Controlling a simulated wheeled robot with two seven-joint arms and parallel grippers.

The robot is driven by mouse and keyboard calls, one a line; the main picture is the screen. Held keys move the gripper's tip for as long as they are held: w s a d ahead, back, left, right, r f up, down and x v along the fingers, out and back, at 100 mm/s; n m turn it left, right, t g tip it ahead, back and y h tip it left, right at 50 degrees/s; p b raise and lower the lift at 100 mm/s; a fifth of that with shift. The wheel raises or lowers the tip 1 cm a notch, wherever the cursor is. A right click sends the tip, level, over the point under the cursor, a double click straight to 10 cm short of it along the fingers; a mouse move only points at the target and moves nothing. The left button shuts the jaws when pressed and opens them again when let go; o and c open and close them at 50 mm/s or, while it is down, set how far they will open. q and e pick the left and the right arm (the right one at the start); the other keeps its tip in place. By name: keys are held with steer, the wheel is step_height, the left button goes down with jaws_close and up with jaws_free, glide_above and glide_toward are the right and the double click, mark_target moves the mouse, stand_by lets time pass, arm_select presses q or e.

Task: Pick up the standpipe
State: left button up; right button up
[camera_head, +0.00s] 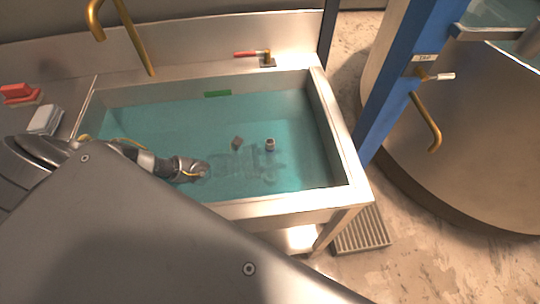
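A steel basin (345,150) full of teal water stands in the middle of the head view. A short, pale round piece with a dark top (270,144) shows in the water right of the middle; it may be the top of the standpipe, but I cannot be sure. My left arm reaches over the basin's left side, and its gripper (203,170) is at the water, left of and nearer than that piece, apart from it. Its fingers are blurred by the water, so their opening is unclear. My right gripper is not in view.
A small brown block (237,143) and blurred, pale shapes (245,167) lie in the water. A brass tap (138,45) and a red-handled valve (266,57) stand at the back. A blue post (405,70) and large round tank (480,130) are right. Red and white items lie left.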

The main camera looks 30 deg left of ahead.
arm_select(q)
steer(key=shift+w+d, duration=0.1)
steer(key=c, duration=0.9)
jaws_close()
step_height(320, 180, up, 10)
steer(key=p, duration=0.9)
steer(key=shift+r, duration=0.2)
